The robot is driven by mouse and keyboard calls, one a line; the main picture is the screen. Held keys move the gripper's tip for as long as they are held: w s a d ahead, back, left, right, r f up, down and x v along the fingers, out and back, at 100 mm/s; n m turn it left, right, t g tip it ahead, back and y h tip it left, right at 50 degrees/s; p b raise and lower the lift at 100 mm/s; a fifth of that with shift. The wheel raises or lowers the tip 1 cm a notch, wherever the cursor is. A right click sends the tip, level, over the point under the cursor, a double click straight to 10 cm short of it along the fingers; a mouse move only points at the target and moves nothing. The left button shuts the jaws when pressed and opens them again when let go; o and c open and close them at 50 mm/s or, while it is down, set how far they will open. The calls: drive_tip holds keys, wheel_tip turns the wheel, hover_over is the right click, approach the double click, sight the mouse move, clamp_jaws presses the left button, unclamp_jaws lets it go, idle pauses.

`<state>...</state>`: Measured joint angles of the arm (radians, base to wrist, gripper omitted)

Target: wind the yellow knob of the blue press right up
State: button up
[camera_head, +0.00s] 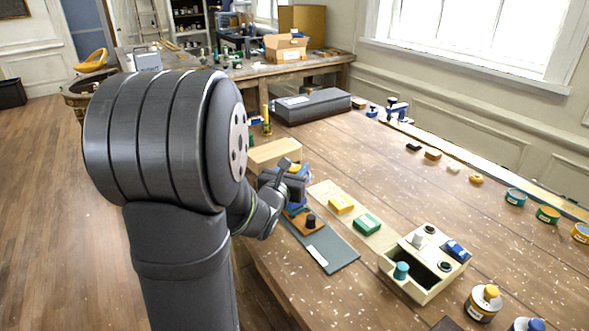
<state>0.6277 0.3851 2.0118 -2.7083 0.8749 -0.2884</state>
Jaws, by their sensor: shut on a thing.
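My gripper (293,178) is over the near left side of the wooden table, pointing down onto the blue press (297,207). Only small blue parts of the press show under and beside the gripper. A bit of yellow, the yellow knob (295,167), shows at the gripper's jaws. The gripper is shut on the knob, though the fingertips are small and partly hidden by my own wrist. How far the knob is wound cannot be told from here.
An orange-brown board with a black knob (311,221) lies on a grey-green mat (338,257) in front. A wooden box (272,153) stands just behind the gripper. Yellow and green blocks (367,224) lie to the right, then a cream compartment box (411,286). The table's middle is clear.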

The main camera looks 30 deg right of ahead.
drive_tip(key=o, duration=1)
drive_tip(key=shift+a, duration=0.1)
drive_tip(key=v, duration=1.7)
drive_tip(key=shift+s+a, duration=0.1)
drive_tip(key=shift+s, duration=0.05)
drive_tip(key=x, duration=1.7)
drive_tip(key=shift+d, duration=0.2)
